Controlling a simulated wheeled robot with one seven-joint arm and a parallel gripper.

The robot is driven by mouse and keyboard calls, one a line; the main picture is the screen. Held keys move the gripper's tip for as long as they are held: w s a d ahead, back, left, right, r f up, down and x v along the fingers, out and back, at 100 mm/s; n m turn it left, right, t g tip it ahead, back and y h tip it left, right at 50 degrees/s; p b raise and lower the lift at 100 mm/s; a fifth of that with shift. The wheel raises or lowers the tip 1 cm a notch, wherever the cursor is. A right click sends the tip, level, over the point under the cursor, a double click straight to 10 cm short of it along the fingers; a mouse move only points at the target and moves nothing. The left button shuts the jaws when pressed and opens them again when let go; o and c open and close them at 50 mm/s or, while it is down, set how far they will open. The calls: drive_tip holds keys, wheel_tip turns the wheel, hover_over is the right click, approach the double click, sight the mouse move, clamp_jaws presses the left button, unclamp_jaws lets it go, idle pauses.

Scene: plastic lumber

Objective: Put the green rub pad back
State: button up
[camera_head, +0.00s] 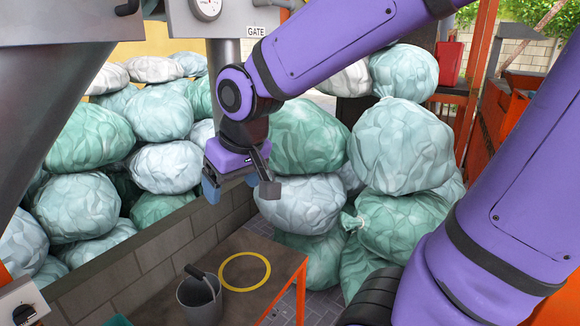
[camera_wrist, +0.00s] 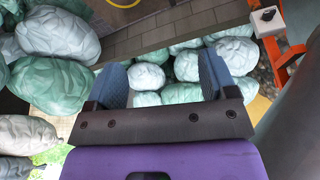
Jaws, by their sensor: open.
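My gripper (camera_head: 240,186) is open and empty, raised in the air above and behind the brown table (camera_head: 262,254). In the wrist view its two blue-padded fingers (camera_wrist: 162,82) stand wide apart with nothing held between them. A small teal-green sliver (camera_head: 118,321) shows at the bottom edge of the head view, left of the grey bucket; it may be the green rub pad, but too little shows to tell. A yellow ring mark (camera_head: 245,271) is on the table top, with nothing on it.
A grey bucket (camera_head: 199,298) with a dark handle stands on the table beside the ring. A low block wall (camera_head: 160,250) runs behind the table. Large piles of pale and green bags (camera_head: 402,148) fill the back. A grey column marked GATE (camera_head: 226,80) stands near my arm.

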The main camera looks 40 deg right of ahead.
drive_tip(key=s+d+r, duration=0.3)
drive_tip(key=s+r, duration=0.2)
drive_tip(key=s, duration=0.5)
drive_tip(key=shift+s+d+r+t, duration=0.15)
drive_tip(key=shift+s+d+t, duration=0.2)
drive_tip(key=shift+d+t, duration=0.05)
idle(0.5)
